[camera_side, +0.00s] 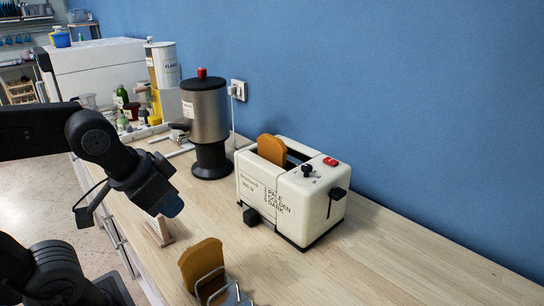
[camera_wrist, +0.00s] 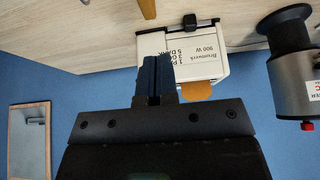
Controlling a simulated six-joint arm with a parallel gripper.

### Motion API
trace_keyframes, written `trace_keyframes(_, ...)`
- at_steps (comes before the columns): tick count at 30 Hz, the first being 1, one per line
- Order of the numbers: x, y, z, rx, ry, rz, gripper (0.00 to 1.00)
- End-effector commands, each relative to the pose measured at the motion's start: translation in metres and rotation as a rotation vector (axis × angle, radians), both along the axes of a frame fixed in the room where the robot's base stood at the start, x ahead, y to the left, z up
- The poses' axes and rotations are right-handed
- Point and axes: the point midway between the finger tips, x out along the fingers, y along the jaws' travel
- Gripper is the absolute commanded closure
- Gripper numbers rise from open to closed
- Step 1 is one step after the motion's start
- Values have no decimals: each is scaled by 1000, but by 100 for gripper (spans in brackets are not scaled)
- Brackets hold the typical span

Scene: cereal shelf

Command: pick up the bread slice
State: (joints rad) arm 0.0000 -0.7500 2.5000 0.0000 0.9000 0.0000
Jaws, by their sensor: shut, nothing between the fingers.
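One brown bread slice (camera_side: 272,149) stands upright in a slot of the white toaster (camera_side: 262,195), its top showing. Another bread slice (camera_side: 201,262) stands tilted in a wire rack (camera_side: 212,288) in front of the toaster. My gripper (camera_side: 172,207) is shut and empty, left of the toaster and apart from both slices. In the wrist view my gripper's shut fingers (camera_wrist: 155,65) overlap the toaster (camera_wrist: 200,42), with the slice in the toaster (camera_wrist: 197,91) beside them. The lower parts of both slices are hidden.
A steel dispenser with a red knob (camera_side: 206,120) stands left of the toaster. A small wooden stand (camera_side: 158,230) is near my gripper. Jars and bottles crowd the back left. The blue wall is behind; the counter's right front (camera_side: 370,275) is clear.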

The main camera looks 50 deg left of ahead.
Motion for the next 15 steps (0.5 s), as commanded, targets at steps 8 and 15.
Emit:
trace_keyframes(8,0,0,0,0,0,0,85)
trace_keyframes(15,0,0,0,0,0,0,62)
